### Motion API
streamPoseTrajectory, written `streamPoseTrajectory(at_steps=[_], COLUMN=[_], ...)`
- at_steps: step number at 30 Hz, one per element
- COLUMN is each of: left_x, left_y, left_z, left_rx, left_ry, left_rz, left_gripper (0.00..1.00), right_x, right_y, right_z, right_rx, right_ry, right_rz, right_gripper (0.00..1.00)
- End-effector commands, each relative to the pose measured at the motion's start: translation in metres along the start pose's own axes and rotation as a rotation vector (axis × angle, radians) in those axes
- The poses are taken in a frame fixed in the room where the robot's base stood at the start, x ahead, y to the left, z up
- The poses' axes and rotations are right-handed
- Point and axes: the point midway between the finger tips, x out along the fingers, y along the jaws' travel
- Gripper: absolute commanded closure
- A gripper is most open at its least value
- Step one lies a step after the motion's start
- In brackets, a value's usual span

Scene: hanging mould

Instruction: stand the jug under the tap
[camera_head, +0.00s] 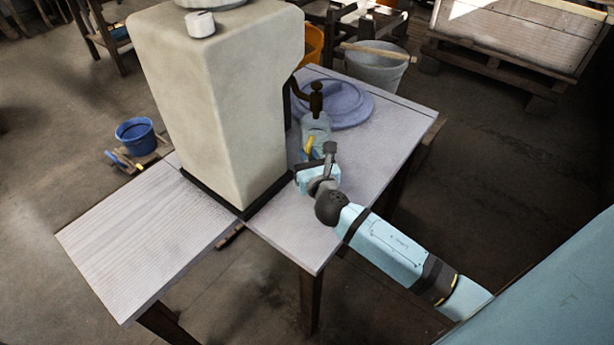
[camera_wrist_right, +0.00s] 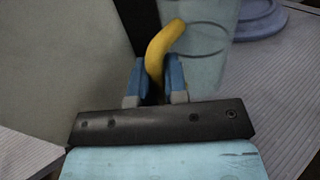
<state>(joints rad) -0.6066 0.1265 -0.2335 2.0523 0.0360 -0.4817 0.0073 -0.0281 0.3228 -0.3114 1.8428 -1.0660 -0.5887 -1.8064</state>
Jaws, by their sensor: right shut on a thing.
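The jug (camera_head: 317,128) is pale grey-blue with a yellow handle (camera_head: 308,145). It is upright at the right side of the big beige block, just below the dark brown tap (camera_head: 316,98) in the head view. I cannot tell whether its mouth is straight under the spout, or whether its base touches the table. My right gripper (camera_head: 308,162) is shut on the jug's handle. In the right wrist view the blue fingers (camera_wrist_right: 160,82) close around the yellow handle, and the jug's body (camera_wrist_right: 205,45) shows behind. My left gripper is not in view.
The beige block (camera_head: 205,90) stands on the grey table (camera_head: 380,150). A round blue-grey lid-like disc (camera_head: 352,105) lies behind the jug. A blue bucket (camera_head: 136,135) stands on the floor at left. A grey bucket (camera_head: 375,68) stands behind the table. The table's right part is clear.

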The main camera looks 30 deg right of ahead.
Motion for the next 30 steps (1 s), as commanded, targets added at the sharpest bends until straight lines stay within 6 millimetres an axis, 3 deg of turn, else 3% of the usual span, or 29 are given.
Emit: streamPoseTrajectory(at_steps=[1,10,18,25,30], left_x=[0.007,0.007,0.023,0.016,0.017], left_y=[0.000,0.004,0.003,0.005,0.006], left_z=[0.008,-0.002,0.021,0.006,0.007], left_rx=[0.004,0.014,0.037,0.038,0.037], left_ry=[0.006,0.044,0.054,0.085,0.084], left_rz=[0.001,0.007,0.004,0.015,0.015], left_gripper=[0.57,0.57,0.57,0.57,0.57], right_x=[-0.001,-0.001,-0.001,0.002,0.002], right_y=[0.000,-0.001,-0.001,0.001,0.001], right_z=[-0.014,-0.026,-0.060,-0.059,-0.060], right_rx=[0.001,0.001,0.000,0.000,0.000], right_ry=[0.000,0.000,0.000,0.001,0.001], right_rz=[0.000,0.000,0.000,-0.001,-0.001], right_gripper=[1.00,1.00,1.00,1.00,1.00])
